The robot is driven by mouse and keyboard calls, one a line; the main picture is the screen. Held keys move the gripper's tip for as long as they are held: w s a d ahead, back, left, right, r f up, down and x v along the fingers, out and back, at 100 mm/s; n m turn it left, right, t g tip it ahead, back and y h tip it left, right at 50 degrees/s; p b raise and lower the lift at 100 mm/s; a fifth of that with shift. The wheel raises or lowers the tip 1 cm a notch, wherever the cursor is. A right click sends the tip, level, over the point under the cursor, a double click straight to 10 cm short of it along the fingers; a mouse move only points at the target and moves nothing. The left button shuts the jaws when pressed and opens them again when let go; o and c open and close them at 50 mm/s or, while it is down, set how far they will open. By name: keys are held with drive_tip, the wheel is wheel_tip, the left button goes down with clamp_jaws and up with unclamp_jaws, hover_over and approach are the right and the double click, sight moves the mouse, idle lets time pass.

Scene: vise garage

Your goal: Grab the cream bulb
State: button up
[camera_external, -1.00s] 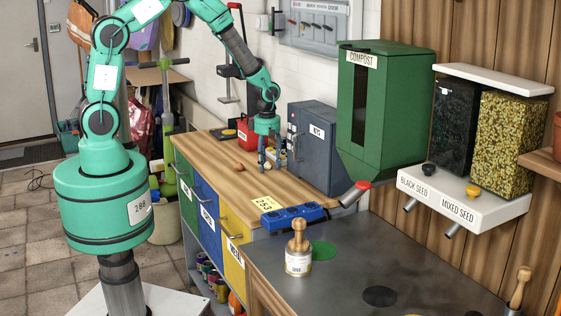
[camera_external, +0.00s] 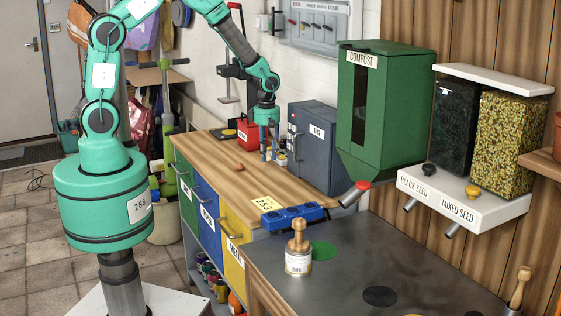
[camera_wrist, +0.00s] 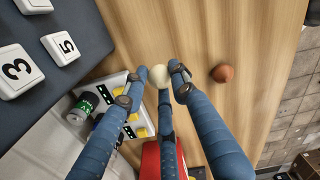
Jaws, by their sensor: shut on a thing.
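The cream bulb (camera_wrist: 161,76) is round and pale. In the wrist view it sits between the blue fingers of my gripper (camera_wrist: 160,82), which are closed around it. In the external view my gripper (camera_external: 269,157) points down over the wooden bench top, close to the grey key cabinet. The bulb is too small to make out clearly there, and I cannot tell whether it touches the bench.
A reddish-brown bulb (camera_wrist: 222,73) lies apart on the wood, to the right in the wrist view. The grey key cabinet (camera_external: 313,150) and a red can (camera_external: 249,134) stand close by.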

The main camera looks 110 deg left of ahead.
drive_tip(key=s+d, duration=0.3)
drive_tip(key=s, duration=0.1)
drive_tip(key=s+d+r, duration=0.1)
drive_tip(key=s+d, duration=0.3)
drive_tip(key=s+d+p, duration=0.1)
drive_tip(key=s+d, duration=0.2)
drive_tip(key=s, duration=0.1)
drive_tip(key=shift+d+r, duration=0.15)
drive_tip(key=shift+d, duration=0.1)
